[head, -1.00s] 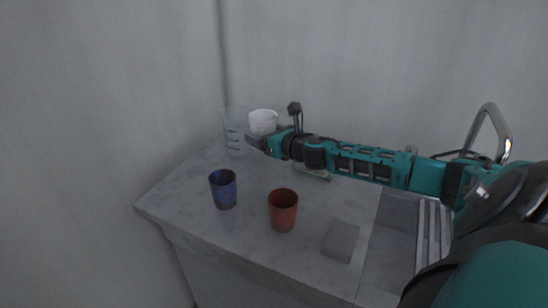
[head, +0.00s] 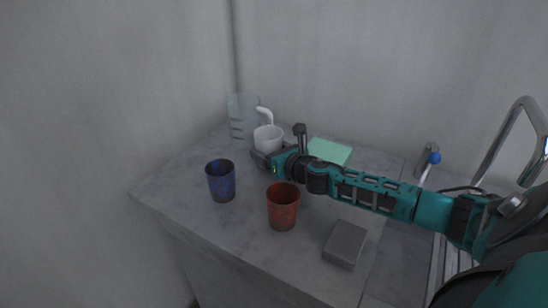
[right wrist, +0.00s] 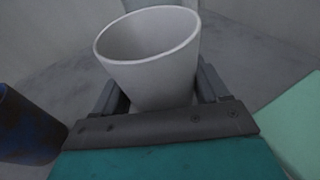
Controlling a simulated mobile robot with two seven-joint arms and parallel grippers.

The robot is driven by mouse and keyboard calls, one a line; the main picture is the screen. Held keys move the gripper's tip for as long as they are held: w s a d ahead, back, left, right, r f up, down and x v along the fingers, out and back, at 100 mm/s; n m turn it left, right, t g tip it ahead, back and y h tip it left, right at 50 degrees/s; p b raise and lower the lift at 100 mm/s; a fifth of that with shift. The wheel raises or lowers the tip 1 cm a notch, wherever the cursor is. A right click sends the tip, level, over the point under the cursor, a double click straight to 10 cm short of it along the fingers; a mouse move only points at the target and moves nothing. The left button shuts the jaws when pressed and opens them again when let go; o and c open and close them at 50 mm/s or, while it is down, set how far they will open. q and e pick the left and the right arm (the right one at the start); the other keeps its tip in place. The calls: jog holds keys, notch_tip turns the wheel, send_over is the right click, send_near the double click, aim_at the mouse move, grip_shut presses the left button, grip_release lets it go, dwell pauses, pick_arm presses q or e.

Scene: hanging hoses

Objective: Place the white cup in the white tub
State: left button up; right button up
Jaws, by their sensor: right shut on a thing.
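The white cup (head: 267,140) is upright in my right gripper (head: 262,155), near the back of the grey counter. In the right wrist view the cup (right wrist: 150,65) sits between the two fingers, its open rim up and its inside empty. The gripper is shut on it. I cannot tell whether the cup's base touches the counter. I cannot make out a white tub in either view. My left gripper is not in view.
A clear jug (head: 242,120) and a white curved thing (head: 265,112) stand behind the cup. A blue cup (head: 221,182) and red cup (head: 283,208) stand in front. A grey block (head: 344,244) and pale green slab (head: 329,151) are to the right.

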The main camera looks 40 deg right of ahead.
jog(key=shift+a, duration=0.1)
jog(key=shift+f, duration=0.15)
jog(key=o, duration=0.7)
jog(key=shift+f, duration=0.1)
jog(key=o, duration=0.5)
jog(key=shift+c, duration=0.2)
